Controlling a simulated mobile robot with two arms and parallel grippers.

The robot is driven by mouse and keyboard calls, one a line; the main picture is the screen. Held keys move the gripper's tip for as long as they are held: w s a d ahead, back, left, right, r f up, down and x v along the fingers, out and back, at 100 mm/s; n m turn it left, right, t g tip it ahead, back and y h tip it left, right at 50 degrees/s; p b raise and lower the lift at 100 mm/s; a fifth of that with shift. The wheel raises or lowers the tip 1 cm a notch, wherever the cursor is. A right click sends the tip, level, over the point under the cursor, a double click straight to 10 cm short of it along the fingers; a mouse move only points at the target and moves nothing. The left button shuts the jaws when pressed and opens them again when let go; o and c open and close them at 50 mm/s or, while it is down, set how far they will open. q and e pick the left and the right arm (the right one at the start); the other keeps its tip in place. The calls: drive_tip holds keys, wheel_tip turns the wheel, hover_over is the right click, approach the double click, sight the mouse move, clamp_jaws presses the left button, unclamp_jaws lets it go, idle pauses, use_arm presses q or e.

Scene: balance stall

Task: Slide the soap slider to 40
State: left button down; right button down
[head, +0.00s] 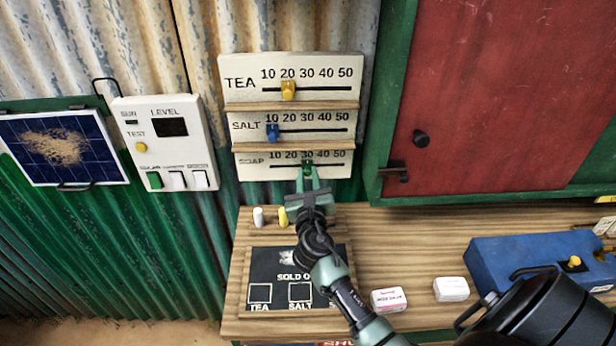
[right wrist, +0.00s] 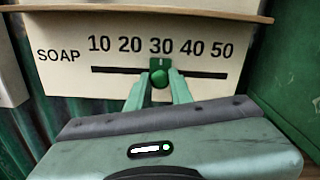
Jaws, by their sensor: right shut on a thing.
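The soap slider is a green knob (right wrist: 159,76) on the bottom row of the price board, on a black slot under the numbers 10 to 50. In the right wrist view it stands under the 30. It shows small in the head view (head: 307,167). My right gripper (right wrist: 158,88) is shut on the green knob, one finger on each side. In the head view my right gripper (head: 307,180) reaches up to the soap row from below. The SOAP board (right wrist: 70,75) is pale with dark lettering. My left gripper is not in view.
Above are the yellow tea slider (head: 288,90) at 20 and the blue salt slider (head: 272,133) near 10. A wooden ledge (right wrist: 150,11) runs just above the soap row. A red cabinet door (head: 500,100) stands right. The wooden counter (head: 400,235) lies below.

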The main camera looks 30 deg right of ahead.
sight(323, 165)
drive_tip(key=s+d, duration=0.1)
drive_tip(key=s+d+p, duration=0.1)
drive_tip(key=d, duration=0.1)
drive_tip(key=shift+s+d+p, duration=0.1)
drive_tip(key=shift+d+p, duration=0.15)
drive_tip(key=shift+p, duration=0.05)
drive_tip(key=shift+s+d, duration=0.1)
drive_tip(key=shift+d, duration=0.05)
drive_tip(key=c, duration=1.3)
unclamp_jaws()
drive_tip(key=shift+a, duration=0.2)
drive_tip(key=shift+o, duration=0.2)
drive_tip(key=b+v, duration=0.1)
drive_tip(key=v, duration=0.6)
drive_tip(key=shift+s, duration=0.35)
drive_tip(key=shift+a, duration=0.15)
